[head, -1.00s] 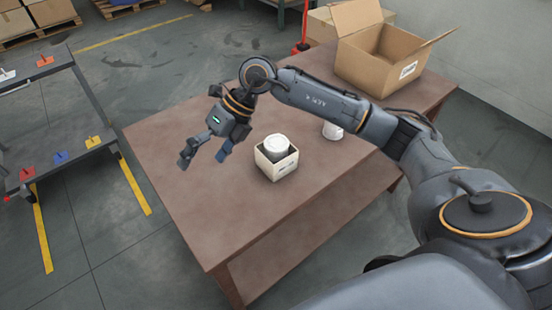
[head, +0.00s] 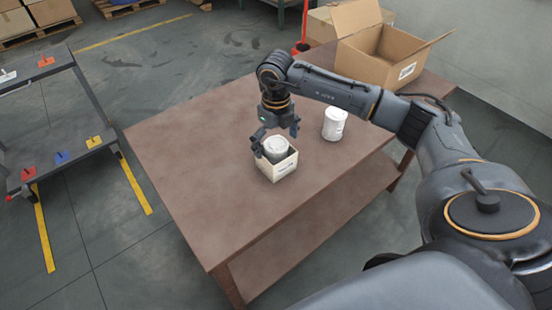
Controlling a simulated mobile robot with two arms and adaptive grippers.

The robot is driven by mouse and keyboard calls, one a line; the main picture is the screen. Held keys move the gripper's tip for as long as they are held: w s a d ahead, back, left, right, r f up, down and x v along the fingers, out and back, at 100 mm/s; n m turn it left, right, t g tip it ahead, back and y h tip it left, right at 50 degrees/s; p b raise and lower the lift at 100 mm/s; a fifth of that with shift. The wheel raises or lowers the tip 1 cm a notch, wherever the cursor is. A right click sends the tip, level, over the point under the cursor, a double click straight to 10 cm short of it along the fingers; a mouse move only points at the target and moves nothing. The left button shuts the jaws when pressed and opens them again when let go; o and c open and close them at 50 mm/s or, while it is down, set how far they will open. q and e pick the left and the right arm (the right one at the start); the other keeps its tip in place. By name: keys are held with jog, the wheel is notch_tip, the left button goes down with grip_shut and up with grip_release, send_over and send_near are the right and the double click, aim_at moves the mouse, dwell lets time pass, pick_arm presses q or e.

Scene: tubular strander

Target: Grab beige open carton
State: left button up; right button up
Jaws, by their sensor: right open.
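A small beige open carton (head: 284,170) stands on the brown table, with a white round container (head: 274,146) inside it. My right gripper (head: 276,146) is open and points down over the carton, its fingers spread at the container's left and upper right. I cannot tell whether the fingers touch the container or the carton. The left gripper is not in view.
A white canister (head: 335,124) stands on the brown table (head: 210,180) to the right of the small carton. A large open cardboard box (head: 376,61) sits at the table's far right. The left and front of the table are clear. A grey rack (head: 62,148) stands at left.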

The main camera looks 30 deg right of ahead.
aim_at(281, 170)
jog(key=f, duration=0.1)
jog(key=f+p, duration=0.1)
jog(key=f, duration=0.3)
jog(key=shift+w+d+f, duration=0.1)
jog(key=shift+w+d, duration=0.1)
jog(key=shift+w, duration=0.1)
jog(key=shift+c, duration=0.4)
jog(key=c, duration=0.9)
